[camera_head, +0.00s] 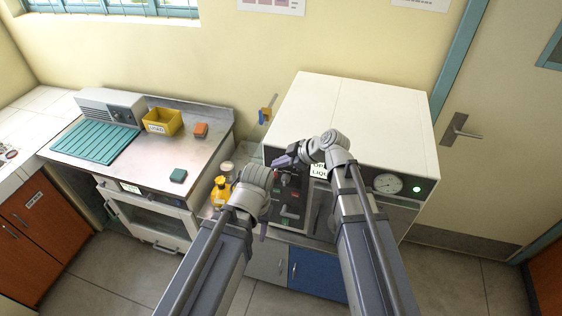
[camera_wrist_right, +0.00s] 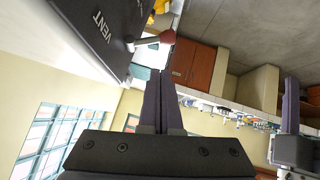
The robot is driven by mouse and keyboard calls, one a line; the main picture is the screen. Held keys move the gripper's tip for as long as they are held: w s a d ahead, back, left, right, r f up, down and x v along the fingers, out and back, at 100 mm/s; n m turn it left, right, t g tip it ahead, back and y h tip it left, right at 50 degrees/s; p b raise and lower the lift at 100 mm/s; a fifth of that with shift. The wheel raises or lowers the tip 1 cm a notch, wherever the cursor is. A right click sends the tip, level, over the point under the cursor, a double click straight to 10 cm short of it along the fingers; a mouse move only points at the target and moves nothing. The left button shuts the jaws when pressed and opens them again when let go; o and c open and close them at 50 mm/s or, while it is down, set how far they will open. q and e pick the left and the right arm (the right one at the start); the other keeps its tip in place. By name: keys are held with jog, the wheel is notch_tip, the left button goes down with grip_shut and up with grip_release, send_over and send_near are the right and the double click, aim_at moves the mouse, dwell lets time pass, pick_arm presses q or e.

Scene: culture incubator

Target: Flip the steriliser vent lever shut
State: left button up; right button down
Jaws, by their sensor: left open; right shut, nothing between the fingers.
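The steriliser (camera_head: 345,115) is a white-topped box with a dark front panel, partly hidden by my arms. In the right wrist view, the vent lever (camera_wrist_right: 168,37) is a metal stem with a red ball knob. It sticks out from the black panel (camera_wrist_right: 90,35) beside the VENT label. My right gripper (camera_head: 282,161) is shut and empty at the panel's upper left. Its fingertips (camera_wrist_right: 160,72) show just below the red knob, apart from it in the picture. My left gripper (camera_head: 267,208) is open and lower, in front of the panel; one dark finger shows in the right wrist view (camera_wrist_right: 291,95).
A pressure gauge (camera_head: 388,183) and a green light sit on the steriliser's right front. Amber bottles (camera_head: 220,191) stand left of my left gripper. The left bench holds a yellow bin (camera_head: 163,122), a teal mat (camera_head: 95,142) and small blocks. A door (camera_head: 490,120) is at right.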

jog(key=s+d+r+p, duration=0.5)
jog(key=s+r+p, duration=0.1)
jog(key=r+p, duration=0.1)
jog(key=shift+s+d+r, duration=0.15)
jog(key=shift+s+r, duration=0.2)
jog(key=shift+r, duration=0.2)
jog(key=s+f+m+g+h+b, duration=0.1)
jog(key=s+f+m+h+b, duration=0.2)
jog(key=f+b, duration=0.4)
jog(key=s+f+m+g+h+b, duration=0.2)
jog(key=f+b, duration=0.5)
jog(key=f, duration=0.5)
jog(key=s+f+m+g+h+b, duration=0.2)
jog(key=s+f+m+h+b, duration=0.2)
jog(key=s+f+m+b, duration=0.2)
jog(key=shift+s+d+f+m+b, duration=0.25)
jog(key=shift+s+f+b, duration=0.8)
jog(key=shift+f, duration=1.05)
